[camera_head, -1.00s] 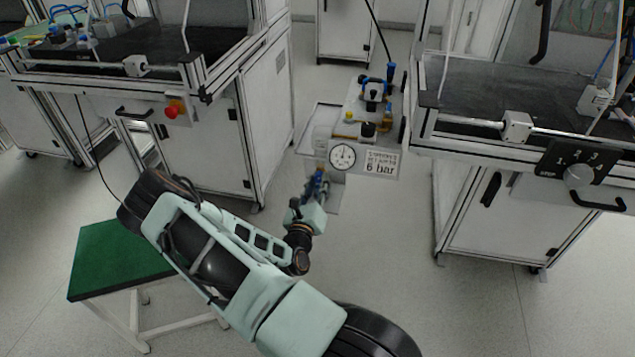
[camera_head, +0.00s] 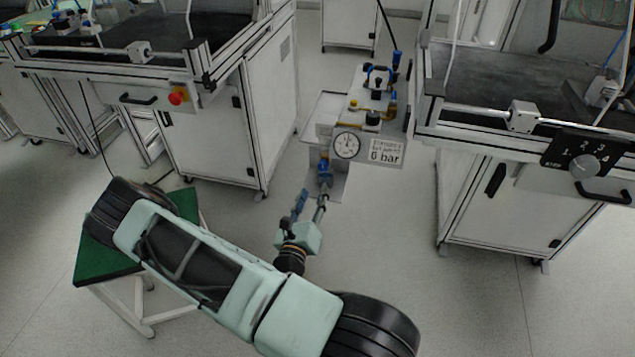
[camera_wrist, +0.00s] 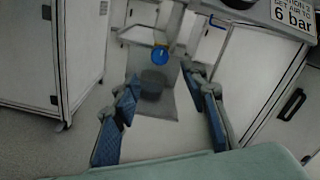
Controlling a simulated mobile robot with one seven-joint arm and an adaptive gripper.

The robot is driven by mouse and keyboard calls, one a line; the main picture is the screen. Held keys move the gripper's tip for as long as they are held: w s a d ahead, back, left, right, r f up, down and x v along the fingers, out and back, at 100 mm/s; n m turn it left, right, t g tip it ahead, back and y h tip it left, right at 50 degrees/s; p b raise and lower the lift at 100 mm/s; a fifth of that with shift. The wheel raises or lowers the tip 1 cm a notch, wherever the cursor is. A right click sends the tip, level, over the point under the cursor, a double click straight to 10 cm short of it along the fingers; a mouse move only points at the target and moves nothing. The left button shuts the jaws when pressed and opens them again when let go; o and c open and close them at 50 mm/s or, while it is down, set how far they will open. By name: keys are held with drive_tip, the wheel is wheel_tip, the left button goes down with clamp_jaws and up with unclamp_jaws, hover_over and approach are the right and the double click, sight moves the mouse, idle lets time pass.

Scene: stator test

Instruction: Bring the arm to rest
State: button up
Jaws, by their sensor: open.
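My arm reaches over the floor in the head view, bent at the elbow in front of a small green-topped table. My gripper (camera_head: 311,207) points away from me toward the air station in the aisle. In the wrist view my gripper (camera_wrist: 165,115) shows two blue-padded fingers spread wide apart. Nothing is between them but the floor and the foot of the station further off. No object is held.
The air station (camera_head: 395,151) with its pressure gauge stands just beyond my gripper. White cabinet benches stand left (camera_head: 215,140) and right (camera_head: 480,205). The green-topped table (camera_head: 102,258) is under my elbow. Floor between the right bench and my arm is clear.

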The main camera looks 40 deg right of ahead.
drive_tip(key=shift+v, duration=1.1)
